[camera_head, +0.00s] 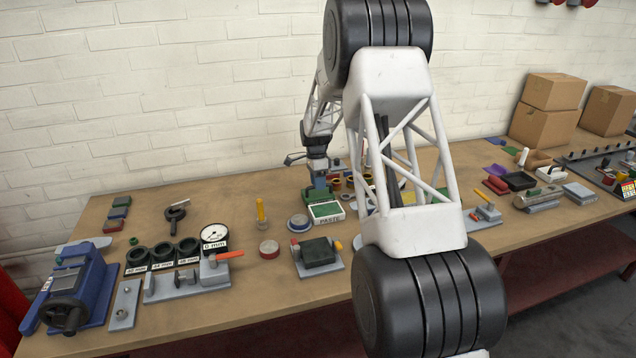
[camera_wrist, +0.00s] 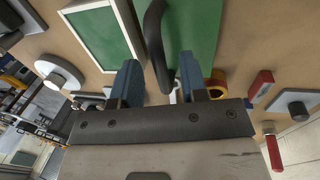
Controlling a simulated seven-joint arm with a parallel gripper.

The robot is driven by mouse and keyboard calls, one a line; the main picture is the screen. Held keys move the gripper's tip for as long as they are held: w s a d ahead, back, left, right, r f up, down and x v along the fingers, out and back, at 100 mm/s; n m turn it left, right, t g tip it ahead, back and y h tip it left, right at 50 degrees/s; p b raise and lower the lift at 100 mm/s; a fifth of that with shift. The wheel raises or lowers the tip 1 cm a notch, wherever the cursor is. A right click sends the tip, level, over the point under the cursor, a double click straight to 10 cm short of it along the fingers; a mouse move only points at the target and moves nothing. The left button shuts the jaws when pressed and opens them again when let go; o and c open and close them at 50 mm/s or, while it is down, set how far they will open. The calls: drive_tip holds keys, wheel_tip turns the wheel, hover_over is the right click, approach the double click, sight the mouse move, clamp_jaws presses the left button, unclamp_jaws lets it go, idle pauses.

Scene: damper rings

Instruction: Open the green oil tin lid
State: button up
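The green oil tin (camera_head: 319,196) stands on the bench near the middle, partly hidden by my gripper (camera_head: 317,177), which points down over it. In the wrist view, the tin's green top (camera_wrist: 196,28) fills the upper middle. A dark curved handle (camera_wrist: 153,35) runs along the top. My gripper (camera_wrist: 159,62) has its two blue-grey fingers apart, and the handle's near end lies in the gap between them. I see no clear contact between fingers and handle. The lid's edge cannot be made out, so whether it is shut is unclear.
A white-rimmed box with a green top, labelled PASTE (camera_head: 326,212), stands close in front of the tin. Yellow rings (camera_head: 337,183) are just right of it. A round tin (camera_head: 299,223) is to the left. The bench between there and the ring holders (camera_head: 163,255) has some free room.

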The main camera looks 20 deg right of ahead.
clamp_jaws()
drive_tip(key=shift+w, duration=0.1)
idle(0.3)
drive_tip(key=shift+w+r+g, duration=0.3)
drive_tip(key=shift+w+g, duration=0.15)
drive_tip(key=shift+g, duration=0.4)
drive_tip(key=shift+w+r+g, duration=0.3)
drive_tip(key=shift+w+g, duration=0.15)
drive_tip(key=shift+g, duration=0.4)
drive_tip(key=shift+w+r+g, duration=0.2)
drive_tip(key=shift+w+g, duration=0.5)
drive_tip(key=shift+g, duration=0.45)
drive_tip(key=shift+w+r+g, duration=0.2)
drive_tip(key=shift+w+g, duration=0.5)
drive_tip(key=shift+g, duration=0.45)
unclamp_jaws()
